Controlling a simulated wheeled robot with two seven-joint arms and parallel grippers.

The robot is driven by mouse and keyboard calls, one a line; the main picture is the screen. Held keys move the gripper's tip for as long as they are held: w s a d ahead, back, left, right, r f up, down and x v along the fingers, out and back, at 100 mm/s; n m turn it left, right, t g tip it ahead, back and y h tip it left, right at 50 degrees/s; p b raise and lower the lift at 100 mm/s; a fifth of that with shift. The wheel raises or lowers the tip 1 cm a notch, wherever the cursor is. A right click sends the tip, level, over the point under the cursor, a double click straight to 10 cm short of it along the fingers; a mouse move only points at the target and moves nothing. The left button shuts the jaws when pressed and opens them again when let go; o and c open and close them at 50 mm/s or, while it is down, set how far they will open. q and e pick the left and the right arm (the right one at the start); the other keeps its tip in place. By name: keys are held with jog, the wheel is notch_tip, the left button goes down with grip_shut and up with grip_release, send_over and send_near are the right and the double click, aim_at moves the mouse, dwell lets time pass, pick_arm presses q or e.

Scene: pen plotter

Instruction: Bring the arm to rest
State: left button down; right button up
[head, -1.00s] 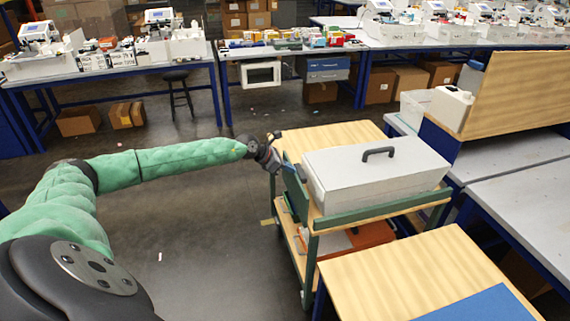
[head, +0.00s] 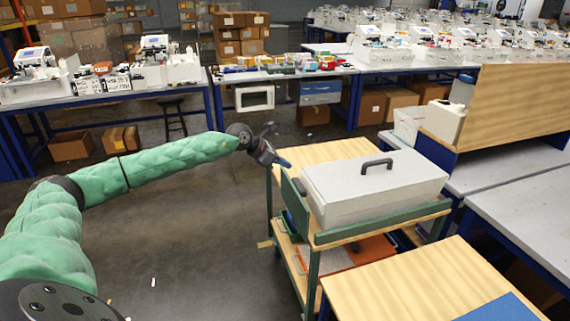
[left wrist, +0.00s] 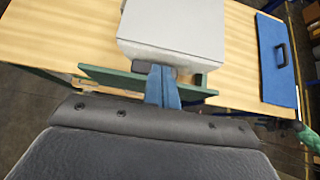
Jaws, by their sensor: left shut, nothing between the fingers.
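My left arm in its green sleeve reaches in from the left in the head view. My left gripper (head: 284,163) is above the left edge of the wooden-topped cart (head: 312,153), beside the light grey lidded box (head: 335,182). Its blue fingers (left wrist: 163,87) are together and empty in the left wrist view. There they point toward the near side of the grey box (left wrist: 172,30) and overlap the cart's green rail (left wrist: 110,78). I cannot tell whether they touch it.
Grey-topped benches (head: 525,165) line the right side. Benches with machines and cartons (head: 240,40) stand at the back. The floor (head: 185,215) left of the cart is open.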

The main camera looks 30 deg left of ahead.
pick_arm(q)
jog(key=shift+w+d+r, duration=0.25)
jog(key=shift+w+r, duration=0.1)
jog(key=shift+r, duration=0.25)
pick_arm(e)
jog(key=shift+w+a+r, duration=0.1)
jog(key=shift+w+r, duration=0.1)
jog(key=shift+r, duration=0.35)
jog(key=shift+w+a+r, duration=0.1)
jog(key=shift+w+r, duration=0.05)
jog(key=shift+r, duration=0.4)
